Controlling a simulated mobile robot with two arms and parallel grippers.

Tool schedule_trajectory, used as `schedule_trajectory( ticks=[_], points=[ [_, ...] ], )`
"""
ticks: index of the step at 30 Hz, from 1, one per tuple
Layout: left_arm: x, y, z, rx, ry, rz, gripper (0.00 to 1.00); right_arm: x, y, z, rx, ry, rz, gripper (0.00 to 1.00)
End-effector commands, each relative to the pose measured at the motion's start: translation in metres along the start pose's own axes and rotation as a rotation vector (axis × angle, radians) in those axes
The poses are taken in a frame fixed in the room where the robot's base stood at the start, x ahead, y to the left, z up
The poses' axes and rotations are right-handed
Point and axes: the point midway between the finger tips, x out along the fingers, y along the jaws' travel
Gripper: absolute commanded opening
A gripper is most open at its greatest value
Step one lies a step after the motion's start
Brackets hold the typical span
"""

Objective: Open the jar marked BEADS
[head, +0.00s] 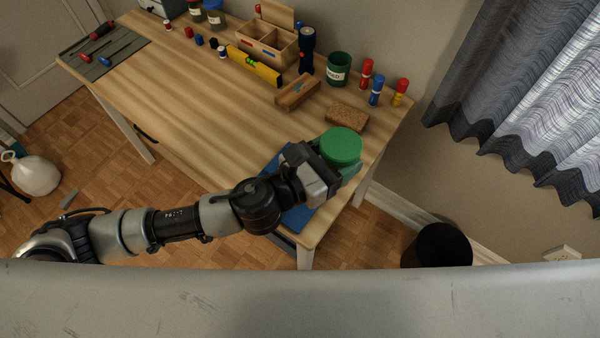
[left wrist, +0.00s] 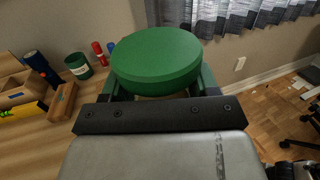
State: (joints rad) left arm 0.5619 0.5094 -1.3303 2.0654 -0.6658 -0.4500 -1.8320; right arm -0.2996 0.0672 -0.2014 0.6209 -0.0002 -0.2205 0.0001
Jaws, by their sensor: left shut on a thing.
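My left gripper (head: 341,166) is shut on a round green lid (head: 341,145) near the right front corner of the desk. The green lid also shows large in the left wrist view (left wrist: 157,57), between the two fingers. The lid and the gripper hide whatever is below, so I cannot tell whether a jar is under it. No BEADS label can be read. Two small labelled jars (head: 215,16) stand at the far edge, their words too small to read. My right gripper is not in view.
On the desk (head: 215,110), a cork block (head: 347,116), red and blue markers (head: 376,92), a green labelled tin (head: 339,68), a wooden block (head: 297,92) and a yellow level (head: 254,66) stand behind. A blue mat (head: 297,219) lies under my arm. The desk's middle is clear.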

Motion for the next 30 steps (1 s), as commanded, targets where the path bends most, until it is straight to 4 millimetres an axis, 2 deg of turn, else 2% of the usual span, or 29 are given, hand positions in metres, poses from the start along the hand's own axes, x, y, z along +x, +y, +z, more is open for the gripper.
schedule_trajectory(
  ticks=[2, 5, 15, 21, 25, 30],
  points=[
    [0.005, -0.004, -0.006, 0.002, -0.001, -0.046, 0.00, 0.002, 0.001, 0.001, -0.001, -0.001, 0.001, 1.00],
    [0.006, 0.001, -0.015, 0.000, 0.000, -0.066, 0.00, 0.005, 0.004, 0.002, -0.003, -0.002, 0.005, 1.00],
    [-0.001, 0.074, -0.060, -0.002, -0.001, -0.064, 0.00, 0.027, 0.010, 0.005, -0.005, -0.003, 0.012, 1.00],
    [-0.004, 0.103, -0.075, -0.002, -0.002, -0.067, 0.00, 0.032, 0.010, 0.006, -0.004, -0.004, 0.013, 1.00],
    [-0.004, 0.108, -0.081, -0.002, -0.003, -0.068, 0.00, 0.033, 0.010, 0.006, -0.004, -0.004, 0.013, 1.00],
    [-0.004, 0.108, -0.107, -0.006, -0.002, -0.066, 0.00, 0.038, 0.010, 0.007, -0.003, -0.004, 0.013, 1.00]
  ],
)
